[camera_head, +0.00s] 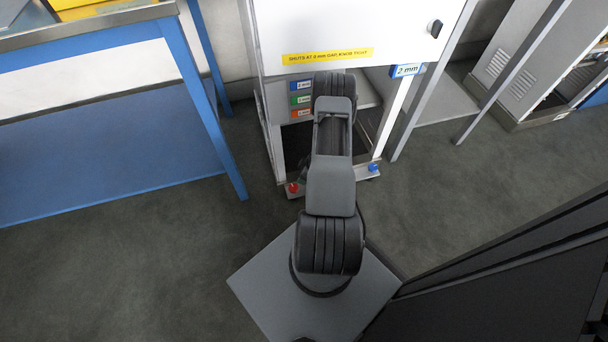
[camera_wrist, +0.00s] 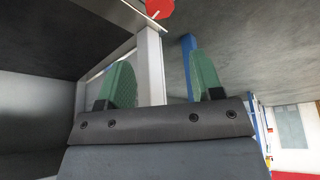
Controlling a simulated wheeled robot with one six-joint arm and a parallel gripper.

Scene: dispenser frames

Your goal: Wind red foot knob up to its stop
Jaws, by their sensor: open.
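The red foot knob (camera_head: 292,187) sits at the bottom front left corner of the white dispenser frame (camera_head: 350,30). In the wrist view the red knob (camera_wrist: 160,8) is at the top edge, partly cut off, at the end of a pale frame bar. My gripper (camera_wrist: 161,58) is open, with two green fingers spread apart. The knob shows beyond the fingertips, apart from them. A pale post (camera_wrist: 150,68) shows between the fingers. In the head view my arm hides the gripper.
A blue foot knob (camera_head: 373,167) is at the frame's front right corner. A blue-legged table (camera_head: 205,100) stands to the left. A yellow label (camera_head: 328,56) and a "2 mm" tag (camera_head: 406,71) are on the frame. The floor in front is clear at left.

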